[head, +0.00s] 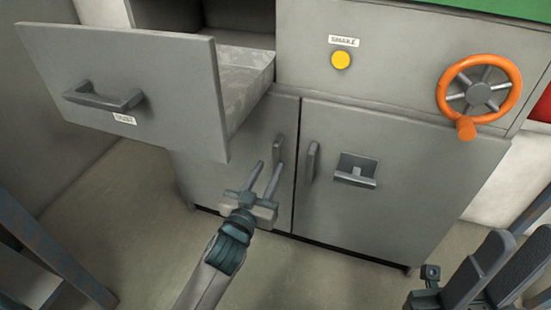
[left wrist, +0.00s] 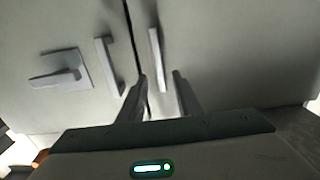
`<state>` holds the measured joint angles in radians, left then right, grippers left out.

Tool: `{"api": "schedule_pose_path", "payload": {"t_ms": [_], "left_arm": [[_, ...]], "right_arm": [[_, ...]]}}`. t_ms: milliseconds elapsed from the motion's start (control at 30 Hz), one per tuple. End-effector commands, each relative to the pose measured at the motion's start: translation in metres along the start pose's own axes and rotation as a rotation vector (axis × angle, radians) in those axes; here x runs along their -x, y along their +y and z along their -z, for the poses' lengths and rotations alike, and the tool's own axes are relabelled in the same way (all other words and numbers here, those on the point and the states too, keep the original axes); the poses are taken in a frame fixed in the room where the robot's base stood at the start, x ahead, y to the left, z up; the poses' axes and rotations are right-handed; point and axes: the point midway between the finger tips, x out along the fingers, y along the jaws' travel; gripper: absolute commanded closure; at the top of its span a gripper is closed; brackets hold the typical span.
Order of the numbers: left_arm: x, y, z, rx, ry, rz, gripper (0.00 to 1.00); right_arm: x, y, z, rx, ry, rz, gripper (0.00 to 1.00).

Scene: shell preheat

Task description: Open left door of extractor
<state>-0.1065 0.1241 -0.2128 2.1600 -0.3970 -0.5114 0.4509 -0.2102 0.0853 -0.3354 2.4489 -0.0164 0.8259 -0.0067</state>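The extractor (head: 400,115) is a grey cabinet with two lower doors, both shut. The left door (head: 215,180) has a vertical bar handle (head: 278,148) near the middle seam. That handle also shows in the left wrist view (left wrist: 156,55). My left gripper (head: 267,168) is open in front of the left door, its fingers apart around the handle's lower end; contact cannot be told. In the left wrist view the fingers (left wrist: 160,80) stand on either side of the handle. My right gripper (head: 518,240) is partly in view at the lower right, its fingers apart and empty.
A drawer (head: 175,85) stands pulled out above the left door. The right door (head: 400,190) has its own bar handle (head: 312,162) and a latch (head: 356,170). An orange handwheel (head: 479,90) and yellow button (head: 340,60) sit above. The floor in front is clear.

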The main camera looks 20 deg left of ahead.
Motion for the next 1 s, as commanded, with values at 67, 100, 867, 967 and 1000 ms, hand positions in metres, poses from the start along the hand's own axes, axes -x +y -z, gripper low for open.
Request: {"api": "schedule_pose_path", "payload": {"t_ms": [67,100,867,967,1000], "left_arm": [[-0.014,0.0,0.0,-0.002,0.003,0.0,0.69],[-0.02,0.0,-0.001,-0.002,0.003,0.0,0.69],[-0.068,0.0,0.0,-0.001,0.0,0.0,0.69],[-0.068,0.0,0.0,-0.001,0.0,0.0,0.78],[-0.068,0.0,0.0,-0.001,0.0,0.0,0.88]], "right_arm": [[0.001,-0.001,-0.002,-0.005,0.006,-0.005,0.69],[0.001,-0.001,-0.003,-0.006,0.005,-0.008,0.69],[-0.008,-0.003,-0.002,-0.02,0.047,-0.003,0.69],[-0.008,-0.003,-0.003,-0.02,0.045,-0.003,0.69],[-0.008,-0.003,-0.003,-0.02,0.044,-0.003,0.69]]}}
